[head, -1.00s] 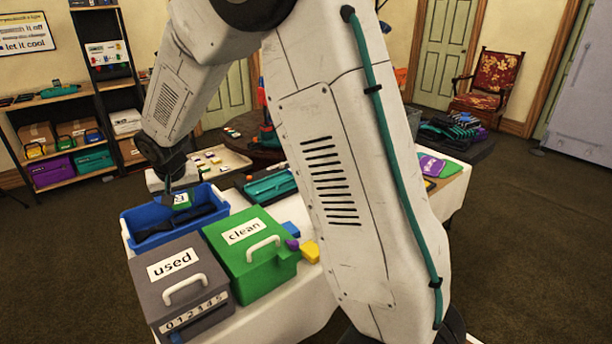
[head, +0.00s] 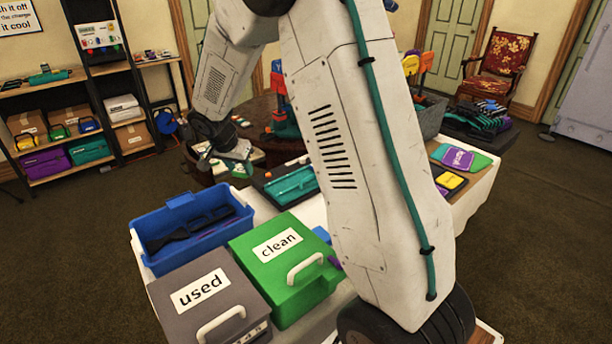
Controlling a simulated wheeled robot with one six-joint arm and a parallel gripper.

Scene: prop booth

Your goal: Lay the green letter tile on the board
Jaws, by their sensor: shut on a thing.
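My gripper (head: 240,162) is shut on the green letter tile (head: 241,170), which shows small and partly covered at the fingertips. The gripper is over or close to the cream board (head: 258,155), behind the blue bin. Most of the board is hidden by my gripper and arm; a few small tiles show around it. I cannot tell whether the held tile touches the board.
The blue bin (head: 143,257) holds dark items. The grey "used" box (head: 220,262) and green "clean" box (head: 318,262) stand in front. A teal item lies in a dark tray (head: 264,183) just right of my gripper. My arm blocks the middle.

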